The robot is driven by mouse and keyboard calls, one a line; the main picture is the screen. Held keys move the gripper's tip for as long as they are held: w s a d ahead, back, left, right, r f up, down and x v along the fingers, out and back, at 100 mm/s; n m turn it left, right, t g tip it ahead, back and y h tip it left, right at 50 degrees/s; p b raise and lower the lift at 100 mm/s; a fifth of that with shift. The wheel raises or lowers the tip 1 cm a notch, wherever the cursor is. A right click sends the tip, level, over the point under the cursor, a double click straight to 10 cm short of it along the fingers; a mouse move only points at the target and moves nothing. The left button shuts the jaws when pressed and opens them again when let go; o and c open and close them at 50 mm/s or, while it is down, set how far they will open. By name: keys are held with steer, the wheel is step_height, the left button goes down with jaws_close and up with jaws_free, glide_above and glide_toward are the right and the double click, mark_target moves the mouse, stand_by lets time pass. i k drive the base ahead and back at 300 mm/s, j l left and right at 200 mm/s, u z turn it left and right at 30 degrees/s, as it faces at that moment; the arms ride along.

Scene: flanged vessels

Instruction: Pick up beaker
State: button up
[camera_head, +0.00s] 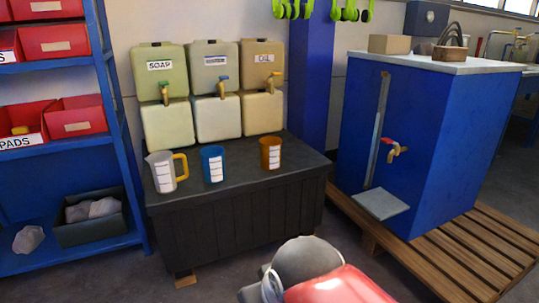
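Three beakers with white scale labels stand upright in a row on a black chest (240,205). The left one is a clear-grey beaker (158,176) with a yellow handle on its right side. The middle one is a blue beaker (212,165). The right one is an orange-brown beaker (270,154). Nothing touches the beakers from above. A red and grey part of my arm shows at the bottom of the view, in front of the chest and apart from the beakers. My gripper's fingers do not show.
Canisters labelled SOAP (160,75) and OIL (262,65), with another between them, have taps above the beakers. A blue shelf (75,150) with red bins stands left. A blue cabinet (425,140) on a wooden pallet (470,250) stands right. Floor shows before the chest.

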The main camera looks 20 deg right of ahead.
mark_target(271, 147)
steer(key=i+l+u, duration=0.45)
steer(key=i+l, duration=0.6)
steer(key=i, duration=0.1)
